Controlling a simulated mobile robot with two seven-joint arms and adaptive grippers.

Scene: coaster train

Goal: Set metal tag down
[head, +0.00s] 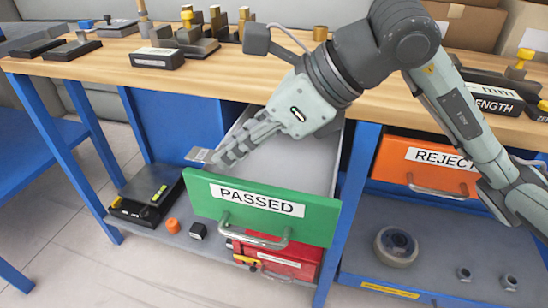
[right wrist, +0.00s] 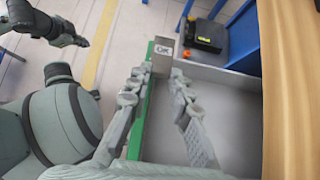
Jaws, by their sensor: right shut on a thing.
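The metal tag (head: 198,155) is a small grey plate at the tips of my right gripper (head: 218,154).
The wooden worktop (head: 225,87) with gauges and blocks lies behind the drawer. An orange REJECT drawer (head: 425,165) is at the right. A black case (head: 150,193) and a red box (head: 280,262) sit on the shelf below. A blue leg (head: 350,200) stands beside the green drawer.

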